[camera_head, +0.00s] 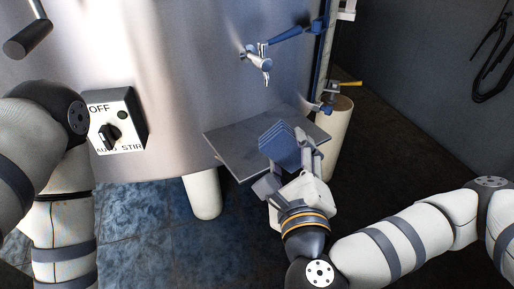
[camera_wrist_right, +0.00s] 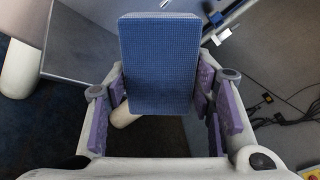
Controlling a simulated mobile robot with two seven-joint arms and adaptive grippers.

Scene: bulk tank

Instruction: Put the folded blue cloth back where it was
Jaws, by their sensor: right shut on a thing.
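The folded blue cloth (camera_head: 284,146) is a thick rectangular pad. My right gripper (camera_head: 290,165) is shut on it, and the cloth sticks out forward past the fingertips. In the head view it overlaps a grey metal shelf (camera_head: 232,146) below the tap; I cannot tell whether it touches the shelf. In the right wrist view the cloth (camera_wrist_right: 160,62) lies between the purple-padded fingers (camera_wrist_right: 160,95), with the grey shelf (camera_wrist_right: 78,45) to its left. My left arm enters the head view from the left, but its gripper does not show.
A steel tank (camera_head: 180,60) carries a tap (camera_head: 260,62) above the shelf and an OFF/AUTO/STIR switch box (camera_head: 119,120) at left. Blue-handled valves (camera_head: 322,105) and a pale post (camera_head: 333,140) stand right of the shelf. Cables (camera_wrist_right: 282,112) lie on the floor.

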